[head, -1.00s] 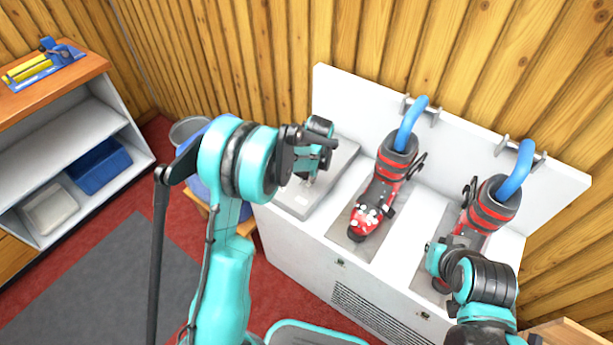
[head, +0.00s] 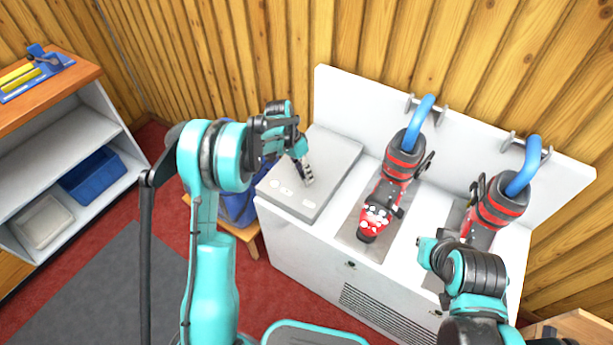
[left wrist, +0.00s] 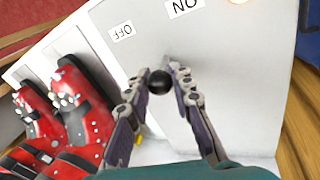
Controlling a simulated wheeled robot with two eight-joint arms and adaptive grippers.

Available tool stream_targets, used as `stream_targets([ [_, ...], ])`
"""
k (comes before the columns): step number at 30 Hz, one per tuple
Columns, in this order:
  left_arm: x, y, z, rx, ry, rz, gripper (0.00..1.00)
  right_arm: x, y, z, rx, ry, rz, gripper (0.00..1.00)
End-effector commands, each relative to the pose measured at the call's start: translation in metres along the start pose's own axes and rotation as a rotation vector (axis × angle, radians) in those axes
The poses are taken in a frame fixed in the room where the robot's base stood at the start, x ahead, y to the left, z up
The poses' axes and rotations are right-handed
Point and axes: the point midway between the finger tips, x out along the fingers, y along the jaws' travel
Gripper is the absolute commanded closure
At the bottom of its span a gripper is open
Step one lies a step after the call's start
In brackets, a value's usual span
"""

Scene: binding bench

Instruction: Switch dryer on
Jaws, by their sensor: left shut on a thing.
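The dryer (head: 300,255) is a white cabinet with a tall back board against the wooden wall. Its grey control panel (head: 335,160) is at the left end of the top. In the left wrist view, a black ball knob (left wrist: 159,82) stands at the panel, with an OFF label (left wrist: 122,31) and an ON label (left wrist: 185,7) beyond it. My left gripper (head: 307,180) is at the panel; in the left wrist view its fingers (left wrist: 158,88) are shut on the knob. The lever's position is unclear. My right arm shows, but I cannot see its gripper.
A shelf unit (head: 50,140) with a blue bin (head: 92,176) stands at the left. A small stool (head: 235,228) is beside the dryer.

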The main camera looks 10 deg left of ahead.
Motion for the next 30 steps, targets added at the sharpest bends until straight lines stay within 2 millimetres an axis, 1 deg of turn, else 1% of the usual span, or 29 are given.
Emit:
stream_targets([
  [1,0.001,-0.004,0.000,-0.003,0.008,0.033,1.00,0.002,0.000,0.002,0.000,0.000,0.000,1.00],
  [3,0.000,-0.007,0.001,-0.005,0.018,0.077,1.00,0.004,0.000,0.003,0.000,0.000,0.000,1.00],
  [12,-0.001,-0.014,0.002,-0.007,0.040,0.200,1.00,0.009,0.000,0.006,0.000,0.000,0.000,1.00],
  [29,-0.001,-0.015,0.002,-0.008,0.046,0.231,1.00,0.009,0.000,0.007,0.000,0.000,0.000,1.00],
  [30,-0.001,-0.015,0.002,-0.008,0.046,0.230,0.71,0.009,0.000,0.007,0.000,0.000,0.000,1.00],
])
